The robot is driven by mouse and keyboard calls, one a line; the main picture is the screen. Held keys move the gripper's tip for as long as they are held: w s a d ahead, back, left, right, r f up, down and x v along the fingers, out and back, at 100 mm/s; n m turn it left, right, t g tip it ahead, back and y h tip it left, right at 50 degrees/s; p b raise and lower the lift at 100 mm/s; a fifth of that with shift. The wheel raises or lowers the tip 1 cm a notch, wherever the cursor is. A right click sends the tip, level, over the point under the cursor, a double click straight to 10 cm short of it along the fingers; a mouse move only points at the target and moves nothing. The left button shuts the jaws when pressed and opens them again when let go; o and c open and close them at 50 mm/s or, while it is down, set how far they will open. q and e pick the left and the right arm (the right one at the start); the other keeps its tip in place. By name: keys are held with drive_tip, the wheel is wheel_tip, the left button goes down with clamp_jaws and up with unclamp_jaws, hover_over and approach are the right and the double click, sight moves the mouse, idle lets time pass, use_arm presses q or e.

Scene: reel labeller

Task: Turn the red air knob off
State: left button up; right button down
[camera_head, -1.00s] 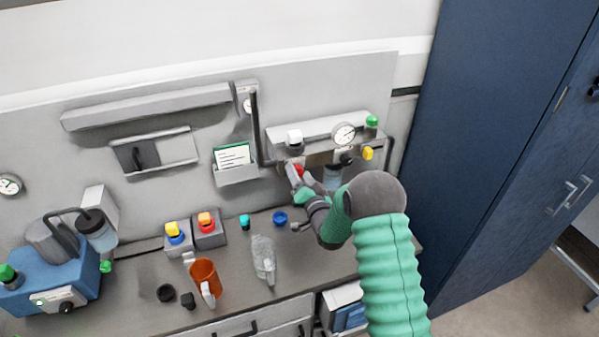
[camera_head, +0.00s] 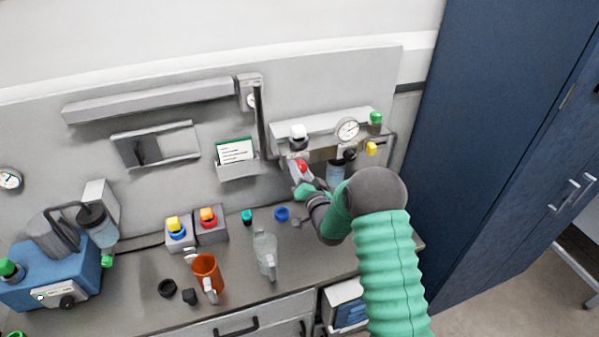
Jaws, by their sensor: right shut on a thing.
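The red air knob (camera_head: 302,167) sits on the front of the grey wall-mounted air unit (camera_head: 327,127), under its white knob. My right gripper (camera_head: 302,177) is shut on the red knob, with its fingers pointing up at it from below. The fingers and the green wrist cover part of the knob, so its exact turn angle is hard to tell. My left gripper is not in view.
A round gauge (camera_head: 347,130), a green cap (camera_head: 375,118) and a yellow knob (camera_head: 371,148) are on the same unit, to the right. An orange mug (camera_head: 206,277) and a clear jug (camera_head: 265,254) stand on the bench. A blue cabinet (camera_head: 490,120) rises at the right.

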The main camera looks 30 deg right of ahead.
drive_tip(key=n+b, duration=0.1)
drive_tip(key=b, duration=0.1)
drive_tip(key=n+b, duration=0.1)
drive_tip(key=n, duration=0.1)
drive_tip(key=shift+d+f+b, duration=0.15)
drive_tip(key=shift+d+b, duration=0.1)
drive_tip(key=shift+b, duration=0.15)
drive_tip(key=shift+n+b, duration=1.05)
drive_tip(key=shift+n, duration=0.05)
drive_tip(key=shift+r, duration=0.25)
drive_tip(key=shift+r+n, duration=0.1)
drive_tip(key=shift+n, duration=0.2)
drive_tip(key=c, duration=1.2)
unclamp_jaws()
drive_tip(key=shift+c, duration=0.2)
drive_tip(key=shift+o, duration=1.4)
drive_tip(key=shift+s, duration=0.15)
drive_tip(key=shift+o, duration=0.3)
drive_tip(key=shift+s, duration=0.1)
